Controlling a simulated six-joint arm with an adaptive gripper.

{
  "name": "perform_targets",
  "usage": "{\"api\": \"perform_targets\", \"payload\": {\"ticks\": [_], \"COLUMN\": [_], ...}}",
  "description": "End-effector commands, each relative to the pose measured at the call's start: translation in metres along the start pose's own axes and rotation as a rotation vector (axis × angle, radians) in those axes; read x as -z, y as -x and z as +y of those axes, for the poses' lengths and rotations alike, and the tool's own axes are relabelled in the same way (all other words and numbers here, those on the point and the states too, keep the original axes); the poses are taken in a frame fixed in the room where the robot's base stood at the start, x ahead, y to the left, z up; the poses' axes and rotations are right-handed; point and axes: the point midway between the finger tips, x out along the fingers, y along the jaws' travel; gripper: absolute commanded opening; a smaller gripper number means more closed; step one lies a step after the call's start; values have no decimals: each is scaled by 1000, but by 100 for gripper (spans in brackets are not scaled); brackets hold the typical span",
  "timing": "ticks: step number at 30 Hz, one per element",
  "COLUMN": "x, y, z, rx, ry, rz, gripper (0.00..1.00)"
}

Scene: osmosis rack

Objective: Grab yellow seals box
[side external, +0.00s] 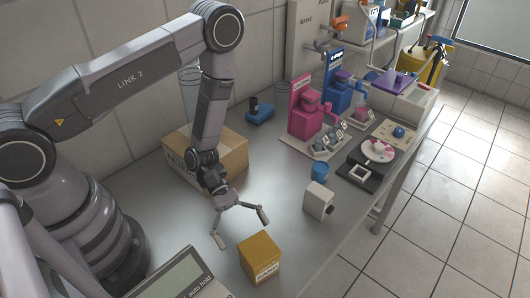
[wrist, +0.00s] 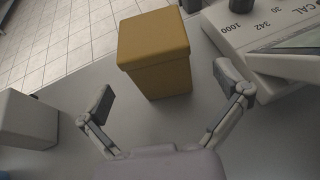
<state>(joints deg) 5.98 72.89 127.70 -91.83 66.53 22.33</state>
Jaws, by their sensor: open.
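The yellow seals box (side external: 260,259) stands upright on the grey table near the front edge of the side external view, with a white label on its side. In the wrist view the box (wrist: 155,55) shows at the top middle, its lid facing the camera. My gripper (side external: 241,229) is open and empty, above the table and a little behind and left of the box. In the wrist view the two fingers of my gripper (wrist: 163,88) are spread wide, with the box beyond and between their tips. The fingers do not appear to touch it.
A beige device (side external: 185,280) with a screen lies close to the box's left. A white block (side external: 318,200) and a blue cup (side external: 320,171) stand to the right. A cardboard box (side external: 205,158) sits behind my gripper. Pink equipment (side external: 305,108) stands farther back. Table between is clear.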

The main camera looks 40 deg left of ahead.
Motion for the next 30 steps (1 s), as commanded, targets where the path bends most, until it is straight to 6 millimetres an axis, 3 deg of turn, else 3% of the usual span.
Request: {"api": "perform_targets", "payload": {"ticks": [9,18,30], "x": [-5,-5,-5], "y": [-45,-51,-51], "z": [1,2,2], "rx": [4,0,0], "ry": [-2,0,-1], "rz": [0,0,0], "gripper": [98,98,47]}}
